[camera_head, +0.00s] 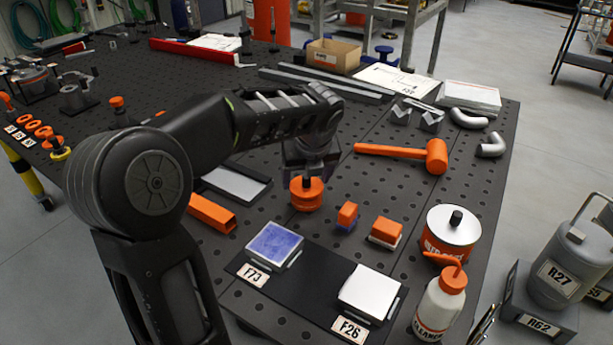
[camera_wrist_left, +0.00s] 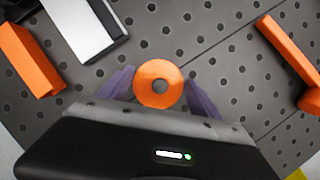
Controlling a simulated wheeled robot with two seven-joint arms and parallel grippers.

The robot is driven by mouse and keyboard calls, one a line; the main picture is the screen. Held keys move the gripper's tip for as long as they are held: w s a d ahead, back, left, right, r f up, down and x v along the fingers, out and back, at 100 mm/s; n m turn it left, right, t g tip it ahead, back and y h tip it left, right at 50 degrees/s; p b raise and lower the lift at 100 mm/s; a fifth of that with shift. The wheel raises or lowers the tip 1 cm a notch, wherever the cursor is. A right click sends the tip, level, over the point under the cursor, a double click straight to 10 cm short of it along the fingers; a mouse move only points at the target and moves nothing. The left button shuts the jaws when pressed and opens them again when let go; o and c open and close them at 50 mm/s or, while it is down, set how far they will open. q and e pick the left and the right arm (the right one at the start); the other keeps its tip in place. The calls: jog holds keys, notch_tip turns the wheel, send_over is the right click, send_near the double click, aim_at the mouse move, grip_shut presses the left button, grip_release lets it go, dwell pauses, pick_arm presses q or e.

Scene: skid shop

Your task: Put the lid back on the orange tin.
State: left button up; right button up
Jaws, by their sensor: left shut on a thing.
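The orange tin (camera_head: 446,247) stands upright near the table's right edge. A silver round lid (camera_head: 455,224) with a black knob covers its top; I cannot tell how tightly it sits. My left gripper (camera_head: 308,176) points down at mid-table, left of the tin and apart from it. It is shut on an orange round piece (camera_head: 306,197) with a dark centre, at or just above the tabletop. In the left wrist view, the orange round piece (camera_wrist_left: 158,70) shows as a ring between the two fingers. My right gripper is out of view.
Two small orange blocks (camera_head: 386,230) lie between my left gripper and the tin. An orange mallet (camera_head: 405,152) lies behind. A squeeze bottle (camera_head: 440,303) stands in front of the tin. A black board with a blue pad (camera_head: 274,243) and a white pad (camera_head: 369,289) lies in front.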

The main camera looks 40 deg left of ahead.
pick_arm(q)
jog(key=shift+r+p, duration=0.1)
jog(key=shift+p, duration=0.5)
dwell(0.9)
jog(key=shift+f, duration=0.2)
dwell(1.0)
jog(key=shift+p, duration=0.4)
dwell(0.4)
jog(key=o, duration=1.4)
jog(key=shift+o, duration=0.3)
